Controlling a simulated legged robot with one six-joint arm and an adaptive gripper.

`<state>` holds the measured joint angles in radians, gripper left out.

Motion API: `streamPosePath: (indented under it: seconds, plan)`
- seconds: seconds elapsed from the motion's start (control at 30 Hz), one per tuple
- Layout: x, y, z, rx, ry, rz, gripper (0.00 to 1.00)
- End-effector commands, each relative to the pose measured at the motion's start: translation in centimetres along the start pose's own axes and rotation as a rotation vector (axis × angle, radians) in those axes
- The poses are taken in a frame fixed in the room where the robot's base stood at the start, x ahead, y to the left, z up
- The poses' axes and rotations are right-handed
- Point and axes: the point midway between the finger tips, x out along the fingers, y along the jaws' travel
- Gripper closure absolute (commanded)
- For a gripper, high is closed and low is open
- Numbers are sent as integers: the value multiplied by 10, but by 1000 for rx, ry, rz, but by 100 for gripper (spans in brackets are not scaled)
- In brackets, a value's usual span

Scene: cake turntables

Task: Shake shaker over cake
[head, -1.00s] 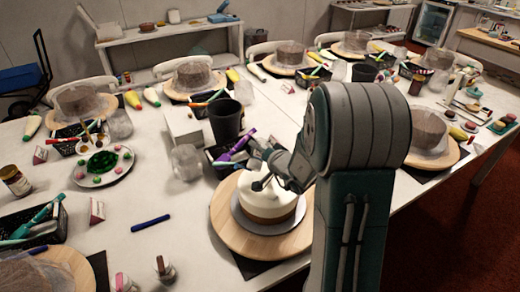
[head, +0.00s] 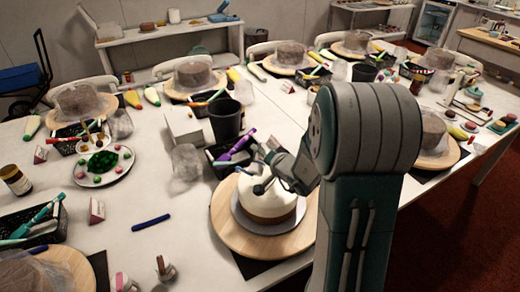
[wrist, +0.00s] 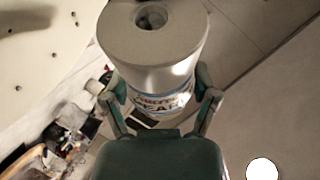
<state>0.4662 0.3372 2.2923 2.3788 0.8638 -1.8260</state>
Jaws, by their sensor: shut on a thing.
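A white frosted cake (head: 272,205) with a brown lower band stands on a grey board on a round wooden turntable (head: 228,231). My gripper (head: 258,180) is above the cake, overlapping its upper left in the head view. In the wrist view my gripper (wrist: 158,100) is shut on a shaker (wrist: 163,62), a pale cylinder with a blue-and-white printed label and an opening in its end. One finger lies on each side of it.
A dark cup (head: 226,120), a black basket with purple tools (head: 232,155) and a clear crumpled cover (head: 187,162) stand just behind the turntable. A blue marker (head: 150,222) lies to the left. Other covered cakes (head: 193,74) line the table.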

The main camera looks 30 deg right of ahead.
Motion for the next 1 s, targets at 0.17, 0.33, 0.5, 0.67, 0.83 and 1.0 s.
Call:
streamPosePath:
  seconds: [0.17, 0.33, 0.5, 0.67, 0.83, 1.0]
  plan:
    - [-2, 2, 1, 27, -16, 12, 82]
    - [-6, 4, 0, 27, -14, 12, 82]
    - [-16, 10, -2, 27, -15, 12, 82]
    - [-17, 8, -2, 1, 1, -1, 82]
    - [-19, 5, -3, -39, 29, -17, 82]
    - [-19, 5, -3, -44, 31, -18, 82]
